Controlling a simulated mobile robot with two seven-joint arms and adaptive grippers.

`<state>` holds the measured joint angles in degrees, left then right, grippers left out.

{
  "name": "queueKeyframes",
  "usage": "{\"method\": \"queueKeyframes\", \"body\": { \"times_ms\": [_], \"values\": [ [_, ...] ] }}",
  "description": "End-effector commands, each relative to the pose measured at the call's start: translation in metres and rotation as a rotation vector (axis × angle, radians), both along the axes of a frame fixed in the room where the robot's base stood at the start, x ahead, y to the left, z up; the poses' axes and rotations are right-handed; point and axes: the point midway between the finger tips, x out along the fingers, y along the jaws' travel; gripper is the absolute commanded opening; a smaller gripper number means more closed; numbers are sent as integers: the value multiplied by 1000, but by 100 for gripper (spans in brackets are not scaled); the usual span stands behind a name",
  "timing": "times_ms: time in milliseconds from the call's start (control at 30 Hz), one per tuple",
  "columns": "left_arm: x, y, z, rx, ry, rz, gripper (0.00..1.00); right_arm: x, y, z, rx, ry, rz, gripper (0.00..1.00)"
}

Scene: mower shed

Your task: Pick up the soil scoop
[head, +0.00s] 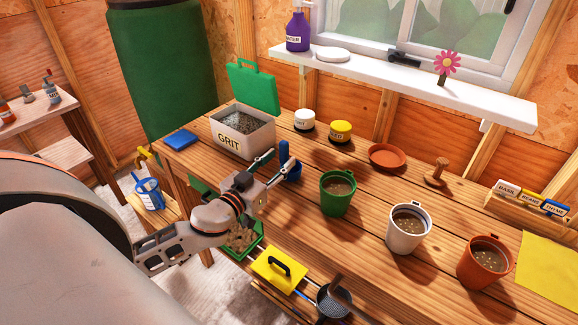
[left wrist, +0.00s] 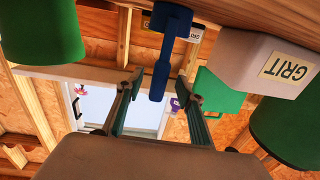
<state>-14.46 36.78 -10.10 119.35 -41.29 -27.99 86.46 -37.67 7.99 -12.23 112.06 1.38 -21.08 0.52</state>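In the left wrist view, which is upside down, the scoop's handle (left wrist: 160,75) lies between the two open fingers (left wrist: 158,84), with a gap visible on each side. My right gripper is in neither view.
The grit box (head: 243,143) stands left of the scoop, with a green lid (head: 254,90) behind. A green pot (head: 337,195), a white pot (head: 407,232) and a terracotta pot (head: 486,263) stand to the right. A blue flat item (head: 181,140) lies at the bench's left end.

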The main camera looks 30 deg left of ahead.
Motion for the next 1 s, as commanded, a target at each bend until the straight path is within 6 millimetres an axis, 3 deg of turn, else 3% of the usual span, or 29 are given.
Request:
{"method": "queueKeyframes", "body": {
  "times_ms": [300,633,767,800,1000],
  "values": [
    [37,0,4,1,-1,1,38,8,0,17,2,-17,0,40],
    [41,0,2,1,2,1,38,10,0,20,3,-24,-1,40],
    [41,0,2,0,1,1,4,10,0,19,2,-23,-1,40],
    [41,0,2,0,1,1,0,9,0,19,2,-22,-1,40],
    [41,0,2,0,1,1,0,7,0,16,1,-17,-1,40]
  ]
}}
